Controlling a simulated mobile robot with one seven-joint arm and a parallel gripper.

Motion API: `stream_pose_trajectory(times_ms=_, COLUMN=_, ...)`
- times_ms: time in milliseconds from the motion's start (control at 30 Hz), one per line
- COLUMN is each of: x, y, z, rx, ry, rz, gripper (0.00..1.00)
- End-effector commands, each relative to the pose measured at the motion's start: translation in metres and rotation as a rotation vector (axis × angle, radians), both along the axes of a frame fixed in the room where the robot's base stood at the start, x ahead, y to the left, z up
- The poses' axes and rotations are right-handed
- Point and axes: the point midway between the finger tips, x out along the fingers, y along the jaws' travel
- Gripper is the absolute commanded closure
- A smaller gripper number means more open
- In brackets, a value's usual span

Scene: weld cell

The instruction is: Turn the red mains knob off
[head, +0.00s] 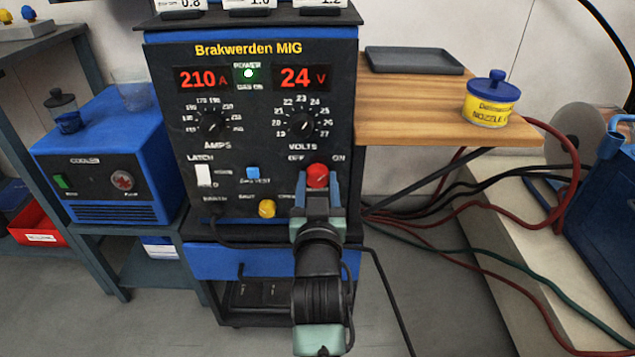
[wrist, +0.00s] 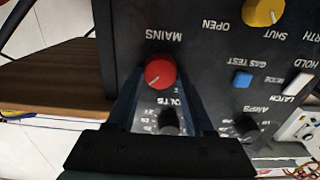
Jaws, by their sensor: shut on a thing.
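The red mains knob (head: 317,175) is on the lower right of the front panel of the welder (head: 265,120), between the printed words OFF and ON. My gripper (head: 317,186) reaches it from the front and is shut on it, one finger on each side. In the wrist view, which shows the panel upside down, the knob (wrist: 160,72) sits between the fingertips. A pale mark on the knob points to the lower left there, which is the upper right, ON side, upright. The displays read 210 A and 24 V.
A yellow knob (head: 267,208) and a blue gas test button (head: 253,173) are left of my gripper. The volts dial (head: 301,124) is just above. A wooden shelf (head: 420,115) juts out at right, with cables (head: 430,205) below it.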

Motion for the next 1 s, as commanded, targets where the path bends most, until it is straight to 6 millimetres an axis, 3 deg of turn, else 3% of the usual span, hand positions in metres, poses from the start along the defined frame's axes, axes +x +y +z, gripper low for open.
stream_pose_trajectory(times_ms=367, x=-0.0002, y=0.0002, z=0.0025, rx=-0.131, ry=0.001, rz=-0.001, gripper=1.0)
stream_pose_trajectory(times_ms=1000, x=-0.0003, y=0.0028, z=0.002, rx=-0.718, ry=0.002, rz=0.001, gripper=1.0)
